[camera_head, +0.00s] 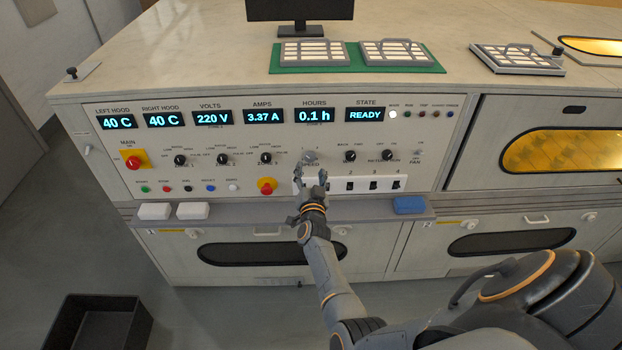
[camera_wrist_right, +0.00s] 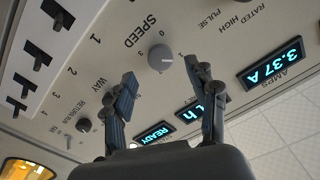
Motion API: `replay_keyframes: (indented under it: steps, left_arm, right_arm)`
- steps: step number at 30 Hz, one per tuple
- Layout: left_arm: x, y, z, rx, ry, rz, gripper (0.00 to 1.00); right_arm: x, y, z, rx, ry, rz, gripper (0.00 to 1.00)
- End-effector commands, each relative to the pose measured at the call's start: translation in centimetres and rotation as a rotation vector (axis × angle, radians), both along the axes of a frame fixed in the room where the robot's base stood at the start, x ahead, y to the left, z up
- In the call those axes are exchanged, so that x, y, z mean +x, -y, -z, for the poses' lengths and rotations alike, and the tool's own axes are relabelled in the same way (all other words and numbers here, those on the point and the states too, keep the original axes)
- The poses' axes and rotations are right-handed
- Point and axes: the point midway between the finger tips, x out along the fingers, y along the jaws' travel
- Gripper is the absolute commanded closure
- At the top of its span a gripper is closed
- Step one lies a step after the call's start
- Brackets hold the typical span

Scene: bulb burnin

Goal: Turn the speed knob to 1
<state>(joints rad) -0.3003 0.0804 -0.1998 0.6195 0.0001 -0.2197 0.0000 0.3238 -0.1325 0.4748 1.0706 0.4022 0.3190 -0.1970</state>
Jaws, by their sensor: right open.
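The speed knob (camera_head: 310,157) is a round grey knob on the light control panel, above the "SPEED" label. It also shows in the right wrist view (camera_wrist_right: 161,57), with small digits around it; I cannot tell surely which digit its pointer faces. My right gripper (camera_head: 311,177) is open and empty, just in front of and slightly below the knob in the head view. In the right wrist view its two fingers (camera_wrist_right: 161,73) stand apart, with the knob between and beyond their tips. I see no contact. My left gripper is out of view.
A row of black switches (camera_head: 373,184) lies just right of the gripper. A ledge (camera_head: 350,212) below carries white blocks (camera_head: 154,211) and a blue block (camera_head: 408,205). Displays (camera_head: 314,116) sit above; the state display reads READY.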

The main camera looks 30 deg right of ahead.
Motion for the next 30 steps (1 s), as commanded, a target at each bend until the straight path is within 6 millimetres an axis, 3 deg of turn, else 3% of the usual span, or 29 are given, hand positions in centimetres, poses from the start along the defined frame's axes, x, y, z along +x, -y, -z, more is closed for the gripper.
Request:
replay_keyframes:
  steps: [7,25,28,30]
  left_arm:
    - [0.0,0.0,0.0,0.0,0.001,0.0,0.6]
    - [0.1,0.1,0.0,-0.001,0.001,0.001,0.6]
    - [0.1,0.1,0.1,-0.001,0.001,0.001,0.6]
    - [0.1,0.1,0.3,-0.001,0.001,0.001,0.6]
  right_arm:
    - [-2.2,-1.3,0.0,0.001,0.0,0.001,0.42]
    - [-2.4,-1.5,0.2,0.0,-0.004,-0.003,0.42]
    - [-2.7,-2.4,2.0,-0.005,-0.046,-0.035,0.42]
    - [-3.2,-3.9,4.7,-0.011,-0.108,-0.087,0.42]
